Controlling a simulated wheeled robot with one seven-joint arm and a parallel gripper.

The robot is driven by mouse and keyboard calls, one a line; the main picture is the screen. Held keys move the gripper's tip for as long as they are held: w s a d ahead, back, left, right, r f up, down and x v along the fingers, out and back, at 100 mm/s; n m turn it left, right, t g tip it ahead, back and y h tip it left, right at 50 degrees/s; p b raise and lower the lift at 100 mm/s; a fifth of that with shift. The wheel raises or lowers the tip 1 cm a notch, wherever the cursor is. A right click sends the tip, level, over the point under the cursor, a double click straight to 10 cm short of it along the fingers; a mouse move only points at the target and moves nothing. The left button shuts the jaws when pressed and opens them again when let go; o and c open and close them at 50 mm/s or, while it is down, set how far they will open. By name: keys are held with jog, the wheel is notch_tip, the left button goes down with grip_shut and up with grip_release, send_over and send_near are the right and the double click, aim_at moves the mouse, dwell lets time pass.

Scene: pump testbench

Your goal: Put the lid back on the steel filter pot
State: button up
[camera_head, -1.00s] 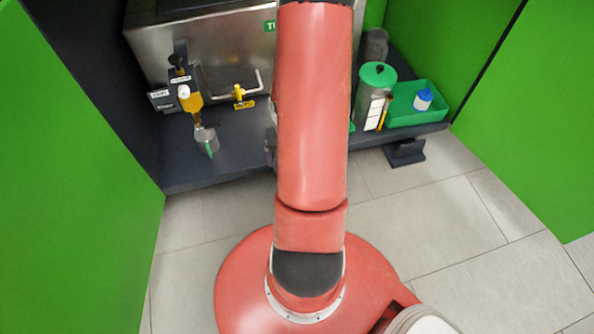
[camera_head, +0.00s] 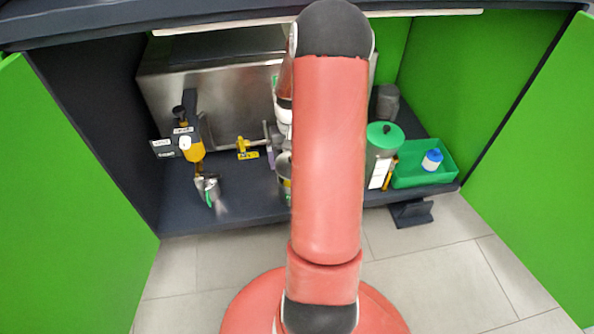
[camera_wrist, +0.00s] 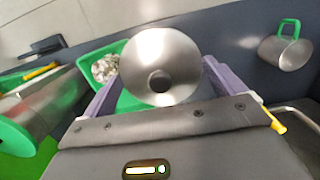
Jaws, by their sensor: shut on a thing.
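My gripper (camera_wrist: 162,68) has two purple fingers, shut on a round steel lid (camera_wrist: 180,62) with a dark central knob. The fingers lie at opposite sides of its rim. In the head view my arm hides most of the gripper and the lid. I cannot pick out the steel filter pot for certain. Just left of the lid in the wrist view is a mottled grey round thing (camera_wrist: 105,68) in a green container (camera_wrist: 125,103), partly covered by the lid and a finger.
A steel canister with a green lid (camera_head: 385,135) stands right of my arm, beside a green tray (camera_head: 445,178) holding a blue-capped bottle (camera_head: 432,160). A steel cup with a green handle (camera_head: 208,188) sits left. A yellow valve (camera_head: 243,148) is behind. Green panels flank the bench.

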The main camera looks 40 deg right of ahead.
jog(key=shift+w+d+r, duration=0.3)
jog(key=shift+w, duration=0.1)
notch_tip(320, 180, down, 5)
jog(key=b, duration=0.4)
jog(key=shift+r, duration=0.1)
jog(key=shift+f+b, duration=0.4)
jog(key=shift+f, duration=0.35)
jog(key=shift+r+p, duration=0.1)
jog(key=shift+p, duration=0.2)
jog(key=shift+f, duration=0.25)
dwell(1.5)
jog(key=o, duration=0.6)
jog(key=shift+o, duration=0.2)
